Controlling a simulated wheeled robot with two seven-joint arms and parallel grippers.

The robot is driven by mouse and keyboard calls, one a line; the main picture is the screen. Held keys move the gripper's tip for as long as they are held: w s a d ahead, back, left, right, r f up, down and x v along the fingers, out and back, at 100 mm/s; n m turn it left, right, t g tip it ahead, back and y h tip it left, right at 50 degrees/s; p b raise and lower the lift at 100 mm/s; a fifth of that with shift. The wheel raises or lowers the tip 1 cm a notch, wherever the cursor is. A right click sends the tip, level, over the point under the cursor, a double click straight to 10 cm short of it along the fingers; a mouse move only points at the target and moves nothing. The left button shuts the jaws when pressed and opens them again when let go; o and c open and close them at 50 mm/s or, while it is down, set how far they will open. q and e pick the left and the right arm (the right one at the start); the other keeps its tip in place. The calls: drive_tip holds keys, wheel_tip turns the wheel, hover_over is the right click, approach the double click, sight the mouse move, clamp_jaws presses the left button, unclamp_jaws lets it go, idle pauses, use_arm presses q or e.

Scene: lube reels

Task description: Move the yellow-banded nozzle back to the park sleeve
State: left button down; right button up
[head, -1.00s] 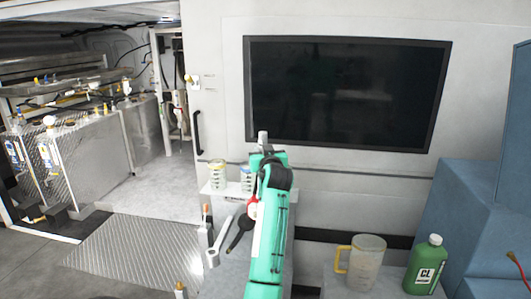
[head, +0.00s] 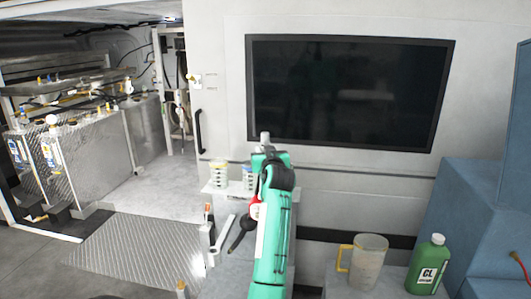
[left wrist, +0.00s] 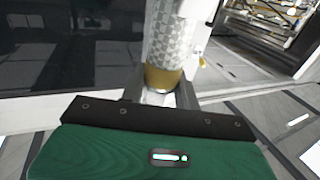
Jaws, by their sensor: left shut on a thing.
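My left gripper (head: 268,152) is raised in front of the white wall, below the dark screen. In the left wrist view its fingers (left wrist: 160,96) are shut on the yellow-banded nozzle (left wrist: 163,40), which has a silver patterned body and a gold-yellow band just above the fingers. In the head view only the nozzle's pale grey end (head: 265,138) shows above the gripper; the arm hides the rest. I cannot make out the park sleeve for certain. My right gripper is not in view.
Two clear jars (head: 219,174) stand on a small shelf left of my arm. A wrench (head: 222,236) and other tools lie below them. A measuring jug (head: 368,262) and a green bottle (head: 428,264) stand at the lower right. Metal tanks (head: 85,150) are at the left.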

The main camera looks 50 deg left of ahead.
use_arm(q)
wheel_tip(320, 180, down, 2)
drive_tip(key=shift+f+b, duration=0.1)
drive_tip(key=shift+b, duration=0.7)
drive_tip(key=shift+f+b, duration=0.85)
drive_tip(key=shift+f, duration=0.2)
drive_tip(key=shift+f+b, duration=1.05)
drive_tip(key=shift+f, duration=0.7)
